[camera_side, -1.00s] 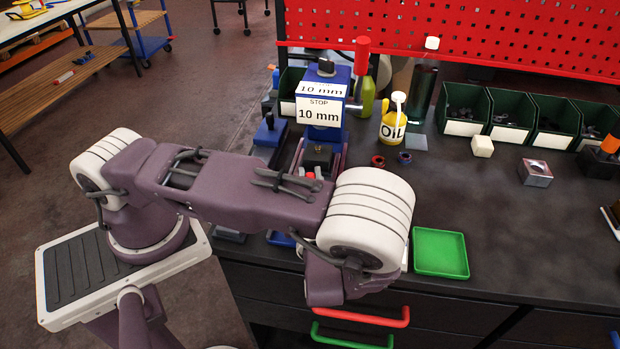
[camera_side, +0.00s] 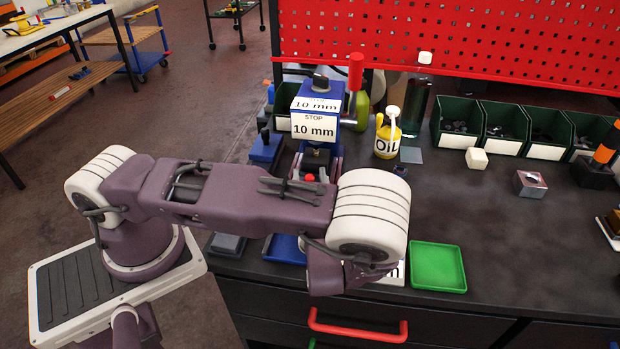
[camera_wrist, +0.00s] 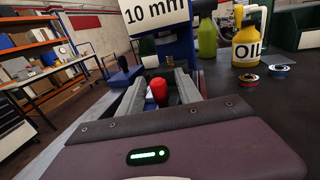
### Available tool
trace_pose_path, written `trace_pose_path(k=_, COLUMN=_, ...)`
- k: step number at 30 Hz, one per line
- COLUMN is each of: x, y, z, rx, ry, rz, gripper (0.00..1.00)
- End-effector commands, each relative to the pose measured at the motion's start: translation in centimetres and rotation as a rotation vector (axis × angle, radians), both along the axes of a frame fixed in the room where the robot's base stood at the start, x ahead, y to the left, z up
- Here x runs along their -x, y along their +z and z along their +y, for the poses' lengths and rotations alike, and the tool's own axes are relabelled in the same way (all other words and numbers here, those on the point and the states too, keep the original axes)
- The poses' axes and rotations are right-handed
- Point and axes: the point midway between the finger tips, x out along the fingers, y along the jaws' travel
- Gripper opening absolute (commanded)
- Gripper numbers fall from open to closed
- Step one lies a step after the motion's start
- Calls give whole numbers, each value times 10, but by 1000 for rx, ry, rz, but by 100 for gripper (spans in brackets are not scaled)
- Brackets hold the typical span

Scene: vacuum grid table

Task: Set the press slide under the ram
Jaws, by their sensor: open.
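The press (camera_side: 316,105) stands at the back of the bench, blue with a "STOP 10 mm" label and a red-topped lever. The press slide with its red knob (camera_side: 310,178) shows at the front of the press, partly behind my arm. The ram is mostly hidden by the label. My gripper's purple body (camera_wrist: 165,140) fills the bottom of the wrist view, facing the knob.
A yellow oil can (camera_side: 387,135) and green bottle (camera_side: 362,108) stand right of the press. A green tray (camera_side: 437,268) and blue tray (camera_side: 283,249) lie at the front edge. Green bins (camera_side: 505,128) line the back. A white block (camera_side: 476,158) and metal block (camera_side: 529,184) lie right.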

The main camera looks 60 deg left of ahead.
Motion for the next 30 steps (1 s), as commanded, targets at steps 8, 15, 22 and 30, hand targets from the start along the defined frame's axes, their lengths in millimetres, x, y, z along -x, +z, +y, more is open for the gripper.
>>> trace_pose_path(k=8, x=23, y=0, z=-42, rx=3, ry=-4, rz=-1, gripper=41)
trace_pose_path(k=15, x=35, y=0, z=-61, rx=1, ry=0, rz=-1, gripper=41)
trace_pose_path(k=22, x=36, y=1, z=-61, rx=5, ry=5, rz=-2, gripper=41)
trace_pose_path(k=30, x=75, y=53, z=-33, rx=434, ry=435, rz=-138, gripper=41)
